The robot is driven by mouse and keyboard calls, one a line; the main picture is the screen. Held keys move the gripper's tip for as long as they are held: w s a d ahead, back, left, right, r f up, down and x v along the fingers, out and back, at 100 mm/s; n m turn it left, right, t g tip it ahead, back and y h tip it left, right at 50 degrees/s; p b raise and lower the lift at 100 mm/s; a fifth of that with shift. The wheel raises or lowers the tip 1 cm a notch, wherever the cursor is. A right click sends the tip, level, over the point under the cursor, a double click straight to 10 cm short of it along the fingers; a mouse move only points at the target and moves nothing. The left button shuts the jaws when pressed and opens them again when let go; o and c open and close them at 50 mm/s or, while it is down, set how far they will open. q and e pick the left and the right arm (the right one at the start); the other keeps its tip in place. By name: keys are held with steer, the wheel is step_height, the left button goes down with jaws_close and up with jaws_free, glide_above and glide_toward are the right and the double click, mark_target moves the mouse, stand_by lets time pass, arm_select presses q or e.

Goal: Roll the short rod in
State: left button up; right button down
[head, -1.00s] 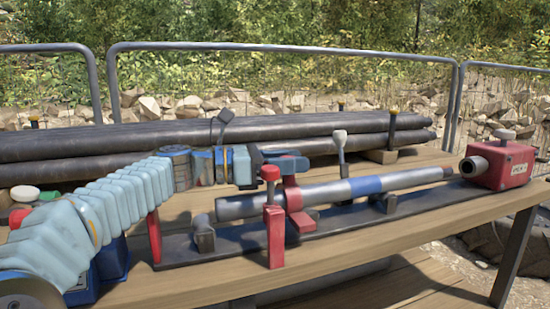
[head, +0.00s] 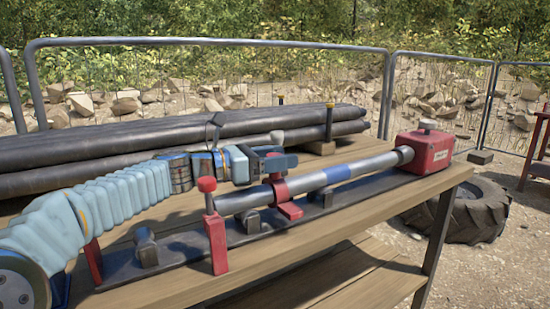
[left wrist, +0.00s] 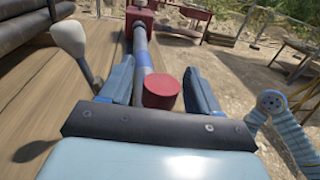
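The short rod (head: 305,182) is a silver tube with a blue band. It lies along the dark rail on the bench, its far end meeting the snout of the red box (head: 425,152); how deep is unclear. A red collar (head: 284,205) sits around the rod. My left gripper (head: 274,165) is above the collar. The rod (left wrist: 141,50) runs away beneath. My right gripper is not in view.
A red post with a knob (head: 216,240) stands at the rod's near end. An empty grey support (head: 146,246) is left of it. Long dark pipes (head: 120,142) lie behind. A grey-topped lever (left wrist: 68,40) stands left of the gripper. A tyre (head: 475,212) lies beyond the bench.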

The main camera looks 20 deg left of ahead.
arm_select(q)
steer(key=v, duration=1.3)
steer(key=shift+s+a+b, duration=0.25)
steer(key=shift+a+b, duration=0.1)
steer(key=shift+b, duration=0.05)
